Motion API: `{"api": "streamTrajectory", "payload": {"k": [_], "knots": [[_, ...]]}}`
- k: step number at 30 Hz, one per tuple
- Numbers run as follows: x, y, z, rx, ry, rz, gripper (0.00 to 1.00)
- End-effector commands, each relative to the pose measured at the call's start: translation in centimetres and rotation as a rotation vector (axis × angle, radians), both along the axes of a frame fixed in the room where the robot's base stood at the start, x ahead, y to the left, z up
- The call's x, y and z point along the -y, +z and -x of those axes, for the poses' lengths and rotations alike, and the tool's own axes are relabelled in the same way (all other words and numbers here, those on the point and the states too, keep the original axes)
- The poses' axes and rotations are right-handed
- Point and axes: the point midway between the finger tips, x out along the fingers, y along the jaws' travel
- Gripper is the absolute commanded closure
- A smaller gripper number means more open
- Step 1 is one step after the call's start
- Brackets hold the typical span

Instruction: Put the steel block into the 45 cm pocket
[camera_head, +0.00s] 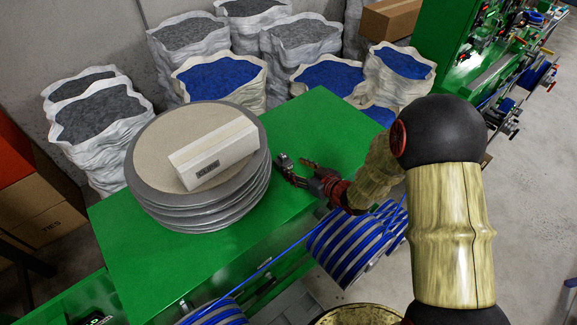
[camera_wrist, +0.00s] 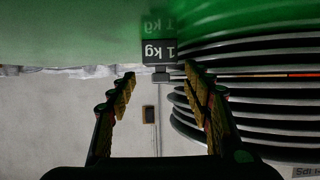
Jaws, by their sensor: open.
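A small dark steel block (camera_wrist: 160,51) marked "1 kg" stands on the green table top (camera_wrist: 80,35). It appears upside down in the wrist view, just ahead of the gap between my fingertips. In the head view the block (camera_head: 281,160) is a small grey shape right of the disc stack. My gripper (camera_head: 298,171) is low over the table by the block, its fingers spread. In the wrist view my gripper (camera_wrist: 160,76) is open and empty, with a finger on each side. I cannot make out a 45 cm pocket.
A stack of round grey discs (camera_head: 160,209) stands close left of the block, with a white labelled box (camera_head: 214,153) on top. Blue cable coils (camera_head: 350,245) hang at the table's front edge. Sacks (camera_head: 218,80) stand behind. The table's back right is clear.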

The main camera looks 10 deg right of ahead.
Motion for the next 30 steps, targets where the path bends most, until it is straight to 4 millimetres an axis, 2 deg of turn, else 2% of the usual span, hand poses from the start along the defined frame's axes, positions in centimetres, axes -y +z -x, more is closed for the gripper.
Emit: {"api": "streamTrajectory", "payload": {"k": [3,11,22,30], "knots": [[-0.6,-0.5,-0.1,0.005,0.014,-0.016,0.50],[-1.9,-1.2,-2.0,0.005,0.013,-0.015,0.50],[-3.9,-2.5,-5.6,0.004,0.014,-0.014,0.50],[-4.3,-2.8,-6.2,0.005,0.011,-0.014,0.50]]}}
